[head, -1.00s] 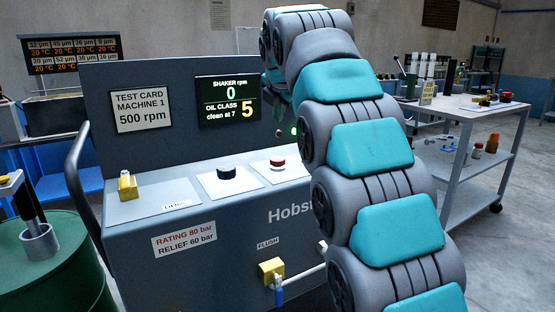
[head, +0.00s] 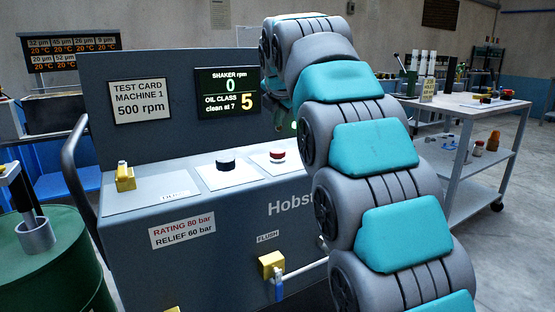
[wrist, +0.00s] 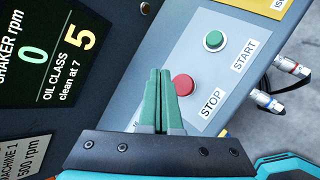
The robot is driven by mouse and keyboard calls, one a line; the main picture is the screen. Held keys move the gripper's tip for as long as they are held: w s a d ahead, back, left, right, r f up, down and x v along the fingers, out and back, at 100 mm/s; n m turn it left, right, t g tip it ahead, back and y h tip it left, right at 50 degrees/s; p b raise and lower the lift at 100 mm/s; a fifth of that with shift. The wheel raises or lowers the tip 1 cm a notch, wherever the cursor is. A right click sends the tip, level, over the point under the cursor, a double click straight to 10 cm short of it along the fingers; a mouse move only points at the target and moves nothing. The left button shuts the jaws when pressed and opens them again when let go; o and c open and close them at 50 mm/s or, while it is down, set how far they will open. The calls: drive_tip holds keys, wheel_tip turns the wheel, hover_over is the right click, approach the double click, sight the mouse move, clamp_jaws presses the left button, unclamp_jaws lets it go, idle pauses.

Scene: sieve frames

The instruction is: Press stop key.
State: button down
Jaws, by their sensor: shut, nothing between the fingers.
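The red stop key (wrist: 183,85) sits on a pale plate in the wrist view, with the STOP label (wrist: 212,103) beside it. A red-topped key (head: 277,154) on the console's sloping top in the head view appears to be the same one. My gripper (wrist: 159,72) is shut and empty, its green fingers together. In the wrist view the fingertips appear just left of the stop key and overlap its edge slightly; the height gap cannot be told. In the head view my arm hides most of the gripper.
The green start key (wrist: 214,41) is close by on the same panel. A trolley (head: 455,110) stands at right, a green drum (head: 50,260) at left.

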sight(277, 153)
wheel_tip(277, 153, down, 3)
drive_tip(key=shift+f+b, duration=0.1)
drive_tip(key=shift+b, duration=0.9)
drive_tip(key=shift+f+b, duration=0.3)
drive_tip(key=shift+f, duration=0.6)
drive_tip(key=shift+f, duration=0.1)
idle(0.3)
drive_tip(key=shift+f, duration=0.3)
drive_tip(key=shift+f, duration=0.5)
idle(1.0)
drive_tip(key=shift+r, duration=0.15)
drive_tip(key=shift+r+p, duration=0.65)
drive_tip(key=shift+r, duration=0.1)
